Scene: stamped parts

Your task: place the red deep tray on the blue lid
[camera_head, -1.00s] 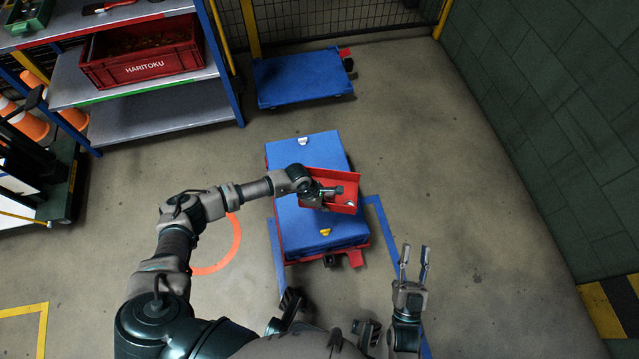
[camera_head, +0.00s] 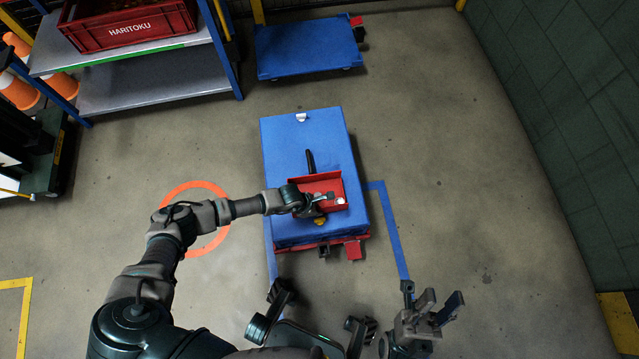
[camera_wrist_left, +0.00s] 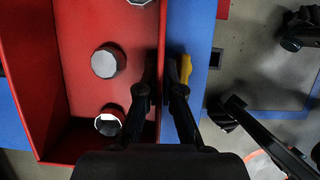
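The red deep tray (camera_head: 333,183) is over the blue lid (camera_head: 283,150), toward its near half. I cannot tell whether it touches the lid. My left gripper (camera_head: 318,201) is shut on the tray's near wall. In the left wrist view its fingers (camera_wrist_left: 162,78) straddle that wall, one inside the tray (camera_wrist_left: 75,75) and one outside over the blue lid (camera_wrist_left: 190,30). Pale round parts (camera_wrist_left: 107,62) lie in the tray. My right gripper (camera_head: 437,303) is open and empty, right of the lid and nearer to me.
The lid tops a stack on a red base (camera_head: 355,249), with a yellow latch (camera_head: 320,222) in front. A blue cart (camera_head: 308,48) stands behind. A shelf with a red crate (camera_head: 130,32) is at the upper left. The floor to the right is clear.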

